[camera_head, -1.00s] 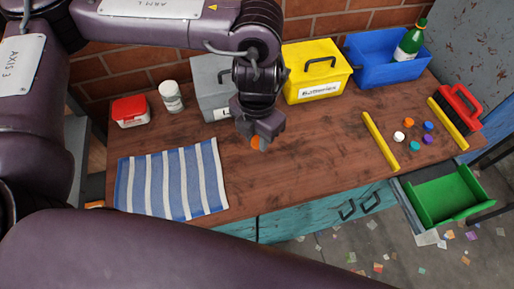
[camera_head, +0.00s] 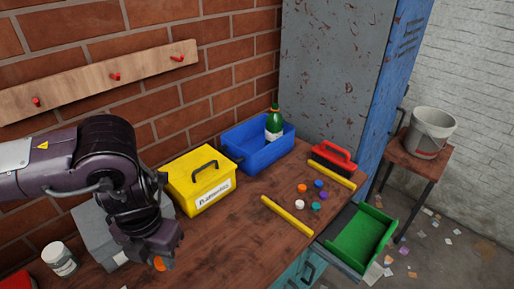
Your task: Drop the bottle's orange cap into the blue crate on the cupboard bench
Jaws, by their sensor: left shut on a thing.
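My left gripper (camera_head: 160,252) is shut on a small orange cap (camera_head: 160,264), which shows just below the fingertips. It is over the wooden bench (camera_head: 225,245), in front of the grey box and short of the yellow box; its height above the bench is hard to tell. The blue crate (camera_head: 262,157) stands against the brick wall at the back of the bench, to the right of the yellow box. A green bottle (camera_head: 273,127) with a white label stands in the crate. My right gripper is not in view.
A yellow box with a handle (camera_head: 198,184) stands between my left gripper and the crate. Several loose caps, one orange (camera_head: 302,188), lie between two yellow rails (camera_head: 287,215). A red-handled brush (camera_head: 334,157) and green tray (camera_head: 362,238) are at the right.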

